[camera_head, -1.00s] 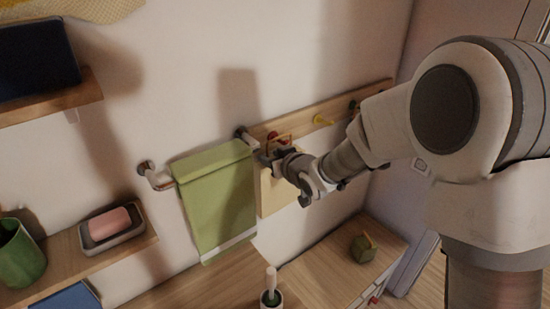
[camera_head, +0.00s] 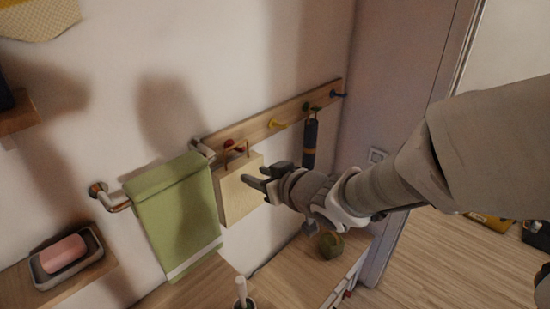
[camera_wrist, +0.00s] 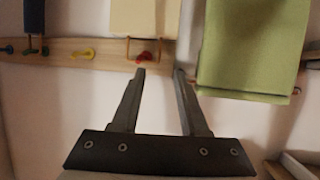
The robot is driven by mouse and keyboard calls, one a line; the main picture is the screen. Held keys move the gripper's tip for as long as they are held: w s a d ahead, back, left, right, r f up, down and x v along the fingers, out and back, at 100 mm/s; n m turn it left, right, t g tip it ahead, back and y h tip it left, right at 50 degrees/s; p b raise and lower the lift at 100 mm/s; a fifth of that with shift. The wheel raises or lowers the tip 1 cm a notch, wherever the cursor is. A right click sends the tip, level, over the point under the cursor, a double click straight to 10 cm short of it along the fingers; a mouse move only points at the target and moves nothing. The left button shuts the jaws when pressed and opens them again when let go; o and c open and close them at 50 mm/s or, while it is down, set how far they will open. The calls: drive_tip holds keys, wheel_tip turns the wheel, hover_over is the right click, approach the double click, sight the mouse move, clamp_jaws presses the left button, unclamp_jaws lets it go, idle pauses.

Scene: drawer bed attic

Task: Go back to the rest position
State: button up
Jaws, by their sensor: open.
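My gripper (camera_head: 256,182) is open and empty in the head view, its fingers pointing left in front of a cream bag. The cream bag (camera_head: 238,196) hangs by its brown handle from a red peg on the wooden peg rail (camera_head: 262,124). In the wrist view, my gripper (camera_wrist: 160,73) has its two fingers apart with nothing between them. The wrist picture appears upside down: the bag (camera_wrist: 146,16) hangs toward its top edge and the red peg (camera_wrist: 143,57) shows just beyond the fingertips. I cannot tell the exact gap between fingers and bag.
A green towel (camera_head: 178,220) hangs on a wall bar left of the bag. A dark blue item (camera_head: 310,143) hangs farther right on the rail. A soap dish (camera_head: 68,260) sits on a shelf at lower left. A small green object (camera_head: 331,244) stands below my arm.

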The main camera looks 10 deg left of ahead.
drive_tip(key=s+d+r+m+h, duration=0.1)
drive_tip(key=d+m+h, duration=0.15)
drive_tip(key=d, duration=0.35)
drive_tip(key=s+d+r+m+t+h, duration=0.1)
drive_tip(key=d+r+h, duration=0.15)
drive_tip(key=d, duration=0.45)
drive_tip(key=s+d+r+m+h, duration=0.1)
drive_tip(key=d+m+h, duration=0.15)
drive_tip(key=d, duration=0.35)
drive_tip(key=s+d+m+g+h, duration=0.1)
drive_tip(key=s+d+g, duration=0.1)
drive_tip(key=s, duration=0.6)
drive_tip(key=s+d+m+g+h, duration=0.1)
drive_tip(key=s+d+m+g, duration=0.1)
drive_tip(key=s, duration=0.6)
drive_tip(key=d+g, duration=0.1)
drive_tip(key=d, duration=0.1)
drive_tip(key=shift+d+f, duration=0.3)
drive_tip(key=shift+d, duration=0.05)
drive_tip(key=shift+s, duration=0.15)
